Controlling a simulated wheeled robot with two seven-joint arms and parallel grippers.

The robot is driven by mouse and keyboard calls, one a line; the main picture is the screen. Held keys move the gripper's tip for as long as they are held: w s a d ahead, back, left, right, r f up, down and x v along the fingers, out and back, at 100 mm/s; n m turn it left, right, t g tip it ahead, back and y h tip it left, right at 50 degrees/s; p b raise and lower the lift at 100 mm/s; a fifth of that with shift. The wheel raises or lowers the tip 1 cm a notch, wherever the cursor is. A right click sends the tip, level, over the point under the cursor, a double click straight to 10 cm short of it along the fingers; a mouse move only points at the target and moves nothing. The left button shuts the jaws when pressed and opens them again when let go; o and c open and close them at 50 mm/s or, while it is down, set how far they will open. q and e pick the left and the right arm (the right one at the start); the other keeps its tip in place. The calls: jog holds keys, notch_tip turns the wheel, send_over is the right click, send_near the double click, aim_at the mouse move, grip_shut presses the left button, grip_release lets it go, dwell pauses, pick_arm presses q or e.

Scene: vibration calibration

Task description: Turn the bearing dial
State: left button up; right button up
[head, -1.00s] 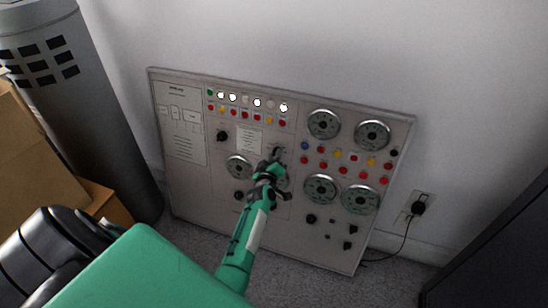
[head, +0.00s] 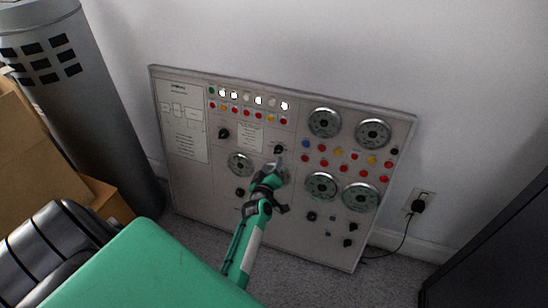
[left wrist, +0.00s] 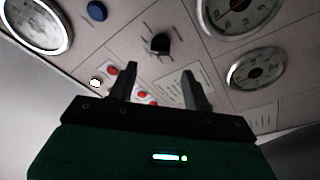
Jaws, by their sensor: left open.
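A grey panel (head: 300,222) with gauges, lights and black knobs leans against the wall. A black dial knob (head: 279,149) sits in its middle section, just above my left gripper in the head view. The left wrist view shows this knob (left wrist: 160,43) beyond the gap between the fingers, apart from them. My left gripper (head: 278,168) is open and empty, in front of the panel. It hides part of a gauge behind it. No readable label tells which knob is the bearing dial. My right gripper is out of view.
Other black knobs (head: 224,133) and several round gauges (head: 324,123) surround the middle section. Cardboard boxes (head: 22,140) and a grey cylinder (head: 85,110) stand at the left. A dark cabinet (head: 490,250) is at the right, near a plugged-in cord (head: 404,240).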

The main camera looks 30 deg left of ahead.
pick_arm(q)
jog(key=v, duration=0.7)
jog(key=shift+s+p, duration=0.3)
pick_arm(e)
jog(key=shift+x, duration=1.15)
pick_arm(q)
jog(key=shift+d, duration=0.15)
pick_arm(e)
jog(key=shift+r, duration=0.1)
